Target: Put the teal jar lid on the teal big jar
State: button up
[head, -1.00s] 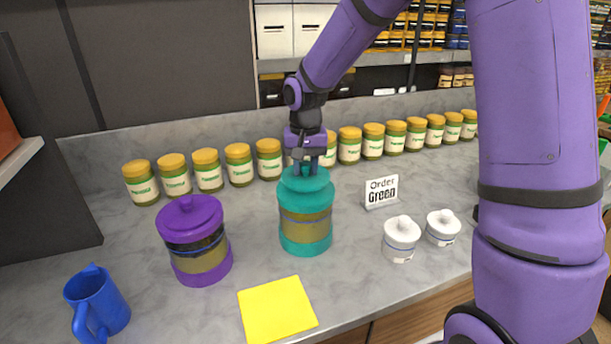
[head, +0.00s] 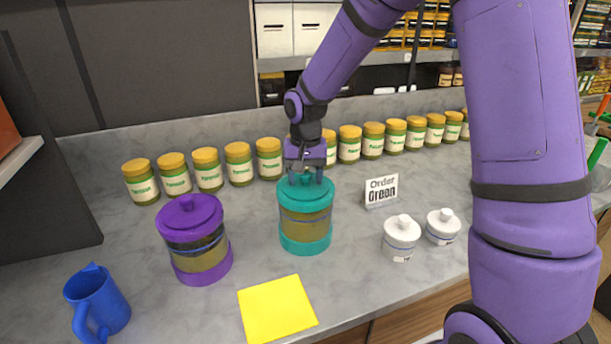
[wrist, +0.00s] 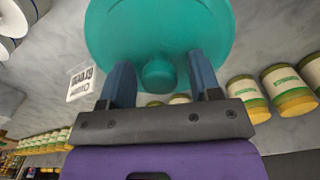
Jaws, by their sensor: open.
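The teal big jar (head: 305,228) stands upright on the grey counter in the head view. The teal jar lid (head: 322,188) sits on top of it and looks level; whether it is fully seated I cannot tell. In the wrist view the lid (wrist: 160,28) fills the top, with its round knob (wrist: 158,76) between my fingers. My gripper (head: 305,180) is over the lid, open, with its fingers on either side of the knob and apart from it. The jar below the lid is hidden in the wrist view.
A purple lidded jar (head: 194,240) stands left of the teal jar. Several yellow-lidded jars (head: 240,165) line the back. An order sign (head: 381,191) and two white pots (head: 401,238) stand right. A yellow sheet (head: 277,309) and blue mug (head: 96,304) are in front.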

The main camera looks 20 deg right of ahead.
aim_at(306, 172)
notch_tip(306, 172, up, 11)
jog(key=s+d+r+n+t, duration=0.1)
jog(key=s+d+r, duration=0.1)
jog(key=s+r, duration=0.55)
jog(key=s+d+r+n+t, duration=0.1)
jog(key=s+d+t, duration=0.1)
jog(key=s, duration=0.9)
jog(key=s+d+r+n+t, duration=0.1)
jog(key=s+d+t, duration=0.1)
jog(key=s, duration=0.9)
jog(key=shift+d+r+n, duration=0.3)
jog(key=shift+d+r, duration=0.05)
jog(key=shift+d, duration=0.05)
